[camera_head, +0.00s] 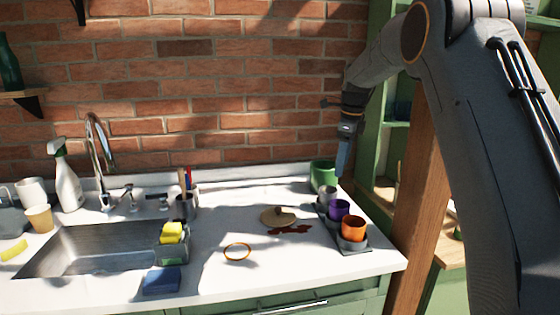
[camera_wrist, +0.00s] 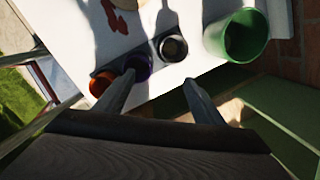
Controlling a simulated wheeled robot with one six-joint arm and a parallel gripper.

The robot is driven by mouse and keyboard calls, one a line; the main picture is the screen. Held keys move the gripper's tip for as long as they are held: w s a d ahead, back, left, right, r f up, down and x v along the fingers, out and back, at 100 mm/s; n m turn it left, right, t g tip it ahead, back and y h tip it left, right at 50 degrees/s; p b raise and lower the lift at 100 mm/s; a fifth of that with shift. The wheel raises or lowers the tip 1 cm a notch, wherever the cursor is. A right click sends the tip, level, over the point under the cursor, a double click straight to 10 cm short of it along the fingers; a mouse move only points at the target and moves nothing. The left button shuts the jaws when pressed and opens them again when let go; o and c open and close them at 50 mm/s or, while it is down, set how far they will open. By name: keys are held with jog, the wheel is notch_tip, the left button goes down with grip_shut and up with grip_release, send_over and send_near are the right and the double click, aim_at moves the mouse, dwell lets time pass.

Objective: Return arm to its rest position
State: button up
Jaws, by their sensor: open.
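My gripper (camera_head: 343,160) is at the end of my raised arm, above the right back part of the white counter (camera_head: 215,260). In the wrist view its two fingers (camera_wrist: 158,100) are spread apart with nothing between them. Below and ahead of it are a green pot (camera_head: 322,173), a grey cup (camera_head: 327,194), a purple cup (camera_head: 339,209) and an orange cup (camera_head: 353,228). The wrist view shows the green pot (camera_wrist: 238,36) near the right finger and the purple cup (camera_wrist: 138,66) near the left finger. Contact with them does not show.
A dark tray (camera_head: 352,249) carries the cups by the right counter edge. A sink (camera_head: 95,258) is left. A wooden post (camera_head: 425,200) and green shelf (camera_head: 395,125) stand right.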

jog(key=s+f+n, duration=0.5)
jog(key=s+n, duration=0.2)
jog(key=s, duration=0.6)
jog(key=s+f+n, duration=0.5)
jog(key=s+n, duration=0.3)
jog(key=s, duration=0.6)
jog(key=s+f+n, duration=0.6)
jog(key=s+n, duration=0.1)
jog(key=s, duration=0.6)
jog(key=shift+s+a+n+h, duration=0.15)
jog(key=shift+n+h, duration=0.15)
jog(key=shift+n, duration=0.1)
